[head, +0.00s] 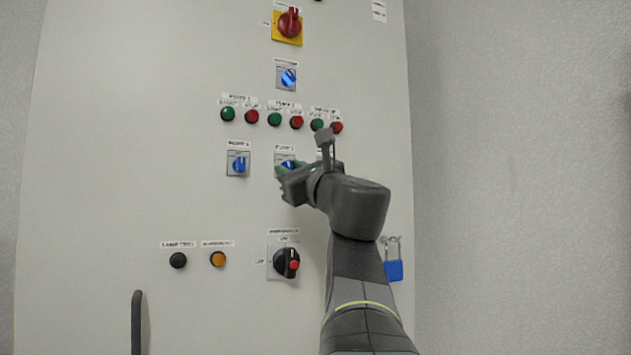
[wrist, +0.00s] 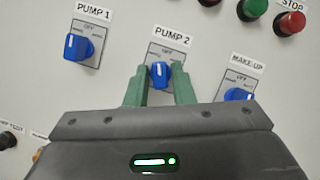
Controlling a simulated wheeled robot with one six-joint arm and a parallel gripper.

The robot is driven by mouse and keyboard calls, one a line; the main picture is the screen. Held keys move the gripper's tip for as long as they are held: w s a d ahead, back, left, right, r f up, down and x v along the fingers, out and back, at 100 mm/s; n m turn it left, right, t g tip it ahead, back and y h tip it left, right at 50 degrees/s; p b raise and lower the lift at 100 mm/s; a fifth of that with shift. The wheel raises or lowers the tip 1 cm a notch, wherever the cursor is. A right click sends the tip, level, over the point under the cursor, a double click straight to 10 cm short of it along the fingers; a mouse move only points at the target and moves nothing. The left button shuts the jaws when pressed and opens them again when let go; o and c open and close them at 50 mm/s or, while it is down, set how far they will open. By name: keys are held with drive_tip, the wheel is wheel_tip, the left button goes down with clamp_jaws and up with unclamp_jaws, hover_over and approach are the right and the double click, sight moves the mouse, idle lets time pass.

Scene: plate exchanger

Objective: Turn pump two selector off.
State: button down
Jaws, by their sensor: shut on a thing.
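The pump two selector is a blue knob (wrist: 160,74) on a square plate under the label "PUMP 2" (wrist: 173,36) in the wrist view. In the head view the knob (head: 288,164) is partly hidden behind my gripper. My gripper (wrist: 160,85) has its two green fingers on either side of the knob, shut on it. The white line on the knob points up, near the "OFF" mark, in the wrist view. In the head view my gripper (head: 284,170) reaches the panel from the lower right.
The pump 1 selector (wrist: 78,47) is to the left and the make-up selector (wrist: 238,96) to the right. Green and red buttons (head: 274,119) sit above. A black rotary switch (head: 286,262) is below, and a blue padlock (head: 393,270) hangs at the panel's right edge.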

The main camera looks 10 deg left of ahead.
drive_tip(key=shift+a+m+t+h+b, duration=0.1)
drive_tip(key=shift+m+t+h+b, duration=0.35)
drive_tip(key=shift+m, duration=1.1)
drive_tip(key=shift+m+t+h, duration=0.65)
drive_tip(key=shift+m+t, duration=0.1)
drive_tip(key=shift+m, duration=0.8)
drive_tip(key=c, duration=1.4)
unclamp_jaws()
drive_tip(key=shift+c, duration=0.2)
drive_tip(key=shift+s+f, duration=0.1)
drive_tip(key=b+v, duration=0.3)
drive_tip(key=v, duration=1)
drive_tip(key=shift+s+b, duration=0.3)
drive_tip(key=shift+s, duration=0.05)
